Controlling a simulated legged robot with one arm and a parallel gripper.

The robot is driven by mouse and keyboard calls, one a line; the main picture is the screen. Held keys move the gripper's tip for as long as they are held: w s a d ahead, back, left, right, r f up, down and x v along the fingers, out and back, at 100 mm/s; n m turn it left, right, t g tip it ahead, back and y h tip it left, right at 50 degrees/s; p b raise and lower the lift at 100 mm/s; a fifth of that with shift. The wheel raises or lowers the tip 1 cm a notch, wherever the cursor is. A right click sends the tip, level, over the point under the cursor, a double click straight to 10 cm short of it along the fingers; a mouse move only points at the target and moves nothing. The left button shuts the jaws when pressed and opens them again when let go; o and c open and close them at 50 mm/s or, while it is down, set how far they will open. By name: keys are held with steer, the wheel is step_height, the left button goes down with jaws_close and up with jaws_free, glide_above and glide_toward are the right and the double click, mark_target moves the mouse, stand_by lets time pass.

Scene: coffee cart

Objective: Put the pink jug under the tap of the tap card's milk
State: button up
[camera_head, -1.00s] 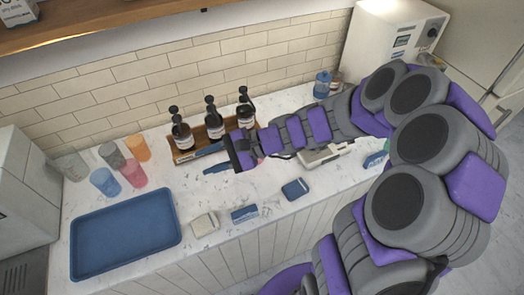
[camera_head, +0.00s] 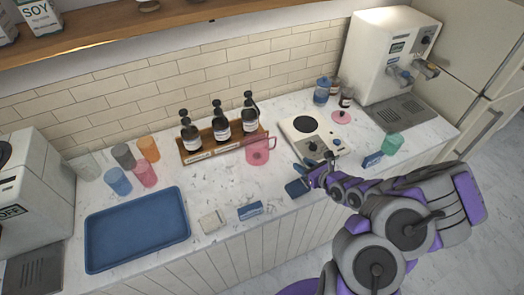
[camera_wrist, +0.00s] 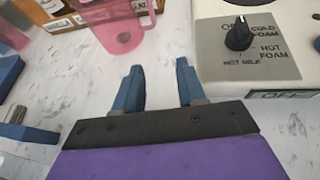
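The pink jug (camera_head: 257,151) stands upright on the counter, just in front of the right end of the wooden bottle rack. In the wrist view, part of the pink jug (camera_wrist: 122,28) shows at the top, beyond my fingertips and a little left. My gripper (camera_wrist: 160,68) is open, with nothing between its blue fingers. In the head view my gripper (camera_head: 307,172) is right of and nearer than the jug, in front of the knobbed white appliance. The white machine with taps (camera_head: 398,75) stands at the back right. I cannot make out which label is the tap card.
The knobbed white appliance (camera_head: 308,126) stands right of the jug, near my gripper. The wooden rack (camera_head: 197,155) holds dark pump bottles. Several cups and a blue tray (camera_head: 137,230) are at left. A green cup (camera_head: 391,144) is at right. Small blocks line the front edge.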

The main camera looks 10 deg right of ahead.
steer(key=w+a, duration=0.1)
steer(key=w, duration=0.1)
steer(key=w+a, duration=0.3)
steer(key=w, duration=0.2)
steer(key=shift+w+a+b, duration=0.1)
steer(key=shift+a+b, duration=0.25)
steer(key=shift+w+a, duration=0.25)
steer(key=shift+w, duration=0.45)
steer(key=x, duration=0.4)
steer(key=shift+w+a+r, duration=0.15)
steer(key=shift+w+r, duration=0.05)
steer(key=shift+r, duration=0.1)
steer(key=shift+w+a, duration=0.15)
steer(key=shift+w, duration=0.05)
steer(key=shift+c, duration=0.3)
jaws_close()
